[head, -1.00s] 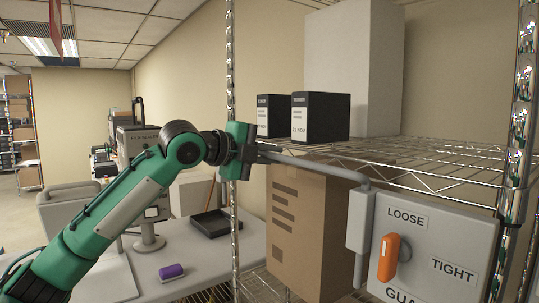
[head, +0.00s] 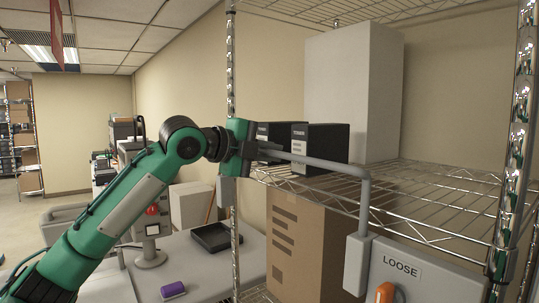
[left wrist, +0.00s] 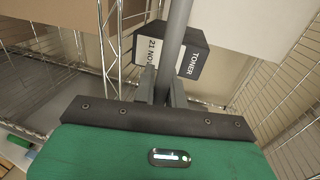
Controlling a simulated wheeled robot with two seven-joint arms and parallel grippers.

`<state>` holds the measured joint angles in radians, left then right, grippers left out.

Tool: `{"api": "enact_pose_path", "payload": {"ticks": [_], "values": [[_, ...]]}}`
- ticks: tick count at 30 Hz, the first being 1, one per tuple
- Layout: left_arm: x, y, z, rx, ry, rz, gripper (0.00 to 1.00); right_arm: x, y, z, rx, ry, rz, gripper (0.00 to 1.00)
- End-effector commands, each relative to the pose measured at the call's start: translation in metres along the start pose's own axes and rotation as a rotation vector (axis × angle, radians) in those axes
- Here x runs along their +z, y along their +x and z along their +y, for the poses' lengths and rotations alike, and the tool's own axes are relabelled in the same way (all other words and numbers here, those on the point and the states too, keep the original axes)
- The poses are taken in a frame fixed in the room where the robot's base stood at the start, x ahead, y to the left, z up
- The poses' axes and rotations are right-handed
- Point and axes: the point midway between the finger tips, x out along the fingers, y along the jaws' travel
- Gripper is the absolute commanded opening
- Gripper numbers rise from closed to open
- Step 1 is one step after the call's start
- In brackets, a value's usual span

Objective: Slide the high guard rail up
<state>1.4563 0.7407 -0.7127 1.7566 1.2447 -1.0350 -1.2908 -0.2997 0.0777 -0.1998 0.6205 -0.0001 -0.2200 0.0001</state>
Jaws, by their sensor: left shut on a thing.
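The guard rail (head: 320,162) is a grey round bar across the front of the wire shelf. At its right end it bends down into a grey bracket (head: 357,265), with a length of upright bar showing above the bracket. My left gripper (head: 248,150) is shut on the rail near its left end. In the left wrist view the rail (left wrist: 178,30) runs between the two fingers (left wrist: 162,88). A grey panel (head: 435,280) marked LOOSE carries an orange knob (head: 385,293), cut off by the bottom edge. My right gripper is not in view.
Black and white toner boxes (head: 322,148) and a tall pale box (head: 352,95) stand on the wire shelf (head: 430,205) behind the rail. A brown carton (head: 305,240) is below. Chrome posts (head: 231,70) flank the shelf. A bench with a black tray (head: 212,237) lies left.

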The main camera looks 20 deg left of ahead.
Motion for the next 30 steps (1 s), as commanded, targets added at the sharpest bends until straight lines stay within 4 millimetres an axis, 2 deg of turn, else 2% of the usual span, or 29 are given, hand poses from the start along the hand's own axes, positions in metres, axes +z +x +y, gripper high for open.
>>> {"api": "enact_pose_path", "payload": {"ticks": [1, 9, 10, 13, 23, 26, 30], "values": [[0.001, -0.002, -0.007, -0.01, 0.001, -0.002, 0.0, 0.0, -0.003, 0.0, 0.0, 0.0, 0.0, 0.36], [0.001, -0.004, -0.009, -0.018, 0.001, -0.003, 0.0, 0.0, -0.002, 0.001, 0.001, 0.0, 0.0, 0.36], [0.001, -0.004, -0.009, -0.018, 0.001, -0.003, 0.16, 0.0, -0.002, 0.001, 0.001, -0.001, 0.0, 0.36], [0.001, -0.004, -0.009, -0.017, 0.001, -0.003, 0.34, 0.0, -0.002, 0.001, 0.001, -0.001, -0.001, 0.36], [0.001, -0.004, -0.004, -0.01, 0.0, -0.002, 0.34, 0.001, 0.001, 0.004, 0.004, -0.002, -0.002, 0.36], [0.002, -0.014, -0.003, -0.011, 0.0, -0.004, 0.34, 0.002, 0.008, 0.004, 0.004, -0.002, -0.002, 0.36], [0.001, -0.041, 0.0, -0.014, 0.002, -0.004, 0.34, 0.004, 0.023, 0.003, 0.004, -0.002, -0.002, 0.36]]}}
